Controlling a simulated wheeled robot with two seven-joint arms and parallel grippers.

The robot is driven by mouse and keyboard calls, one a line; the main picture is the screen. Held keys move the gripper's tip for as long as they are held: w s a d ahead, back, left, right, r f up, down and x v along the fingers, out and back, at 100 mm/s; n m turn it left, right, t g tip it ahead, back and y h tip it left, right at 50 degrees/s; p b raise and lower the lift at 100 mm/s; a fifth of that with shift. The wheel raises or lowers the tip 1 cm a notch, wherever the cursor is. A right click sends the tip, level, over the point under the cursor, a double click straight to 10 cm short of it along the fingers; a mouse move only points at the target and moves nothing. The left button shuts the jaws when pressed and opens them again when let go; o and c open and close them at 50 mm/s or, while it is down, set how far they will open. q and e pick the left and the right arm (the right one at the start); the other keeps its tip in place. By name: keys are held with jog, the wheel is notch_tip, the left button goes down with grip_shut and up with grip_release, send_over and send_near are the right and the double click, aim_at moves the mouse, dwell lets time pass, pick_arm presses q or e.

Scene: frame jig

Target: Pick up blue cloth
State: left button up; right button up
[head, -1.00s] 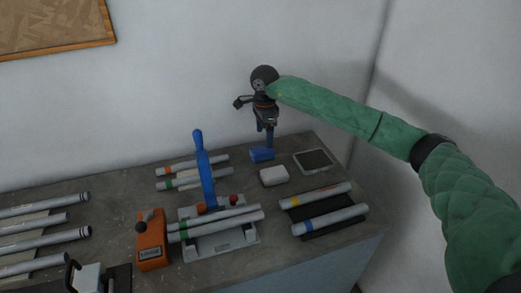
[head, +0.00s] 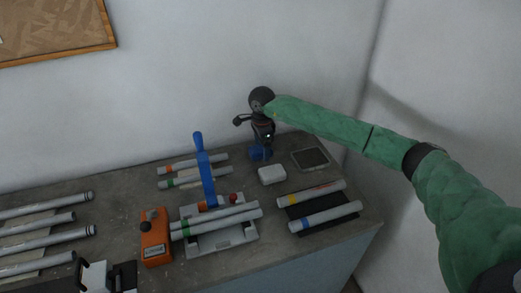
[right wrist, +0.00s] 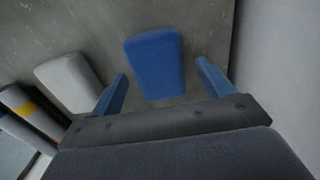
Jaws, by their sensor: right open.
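The blue cloth (head: 260,154) is a small folded block on the worktop near the back wall. My right gripper (head: 261,147) is directly above it, pointing down, and partly hides it in the head view. In the right wrist view the blue cloth (right wrist: 155,64) lies ahead of and between the two blue fingers of my right gripper (right wrist: 162,82). The fingers are open, and I see no grip on the cloth. I cannot tell how high the fingertips are above the worktop. My left gripper is not clearly in view.
A white block (head: 272,174) lies close to the cloth; it also shows in the right wrist view (right wrist: 70,80). A dark-topped square tray (head: 310,159) is to the right. Tubes, a blue-handled jig (head: 205,175) and an orange device (head: 155,238) stand nearer. The wall is close behind.

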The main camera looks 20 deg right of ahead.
jog(key=shift+f, duration=0.2)
jog(key=shift+c, duration=0.2)
jog(key=c, duration=1)
